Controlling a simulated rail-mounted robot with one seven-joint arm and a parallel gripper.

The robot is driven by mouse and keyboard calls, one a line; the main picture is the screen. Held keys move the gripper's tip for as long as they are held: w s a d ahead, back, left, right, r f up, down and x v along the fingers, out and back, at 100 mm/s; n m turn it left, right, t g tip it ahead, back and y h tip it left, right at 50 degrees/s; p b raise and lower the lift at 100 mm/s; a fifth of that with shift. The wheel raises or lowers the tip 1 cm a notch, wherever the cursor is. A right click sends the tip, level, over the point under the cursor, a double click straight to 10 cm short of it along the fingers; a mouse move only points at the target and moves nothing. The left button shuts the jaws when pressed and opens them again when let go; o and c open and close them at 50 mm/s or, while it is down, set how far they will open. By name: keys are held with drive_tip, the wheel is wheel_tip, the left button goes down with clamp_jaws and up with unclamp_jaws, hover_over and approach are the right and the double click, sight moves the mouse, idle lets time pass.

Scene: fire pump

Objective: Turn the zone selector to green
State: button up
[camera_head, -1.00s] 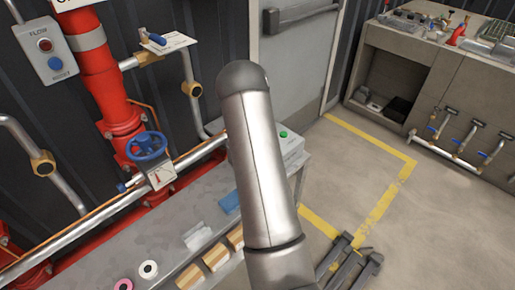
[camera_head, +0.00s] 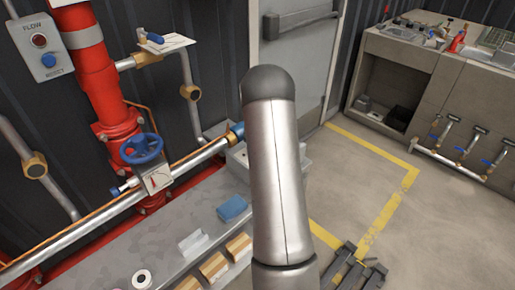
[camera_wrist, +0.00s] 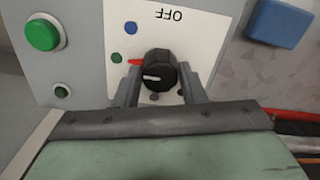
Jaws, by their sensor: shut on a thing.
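In the wrist view the zone selector is a black round knob (camera_wrist: 158,66) on a white plate (camera_wrist: 185,38) marked OFF, which reads upside down. A white line on the knob points left. Dark dots sit below the knob. My gripper (camera_wrist: 159,77) is shut on the knob, one finger on each side. In the head view my arm hides the gripper and knob.
A large green button (camera_wrist: 42,35) and a small green button (camera_wrist: 62,91) are left of the plate. A blue block (camera_wrist: 280,22) lies to the right. In the head view a red pipe (camera_head: 105,90) with a blue handwheel (camera_head: 141,148) stands left; open floor lies right.

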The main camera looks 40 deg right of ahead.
idle(0.4)
drive_tip(key=o, duration=1)
wheel_tip(320, 180, up, 18)
drive_tip(key=shift+f, duration=0.25)
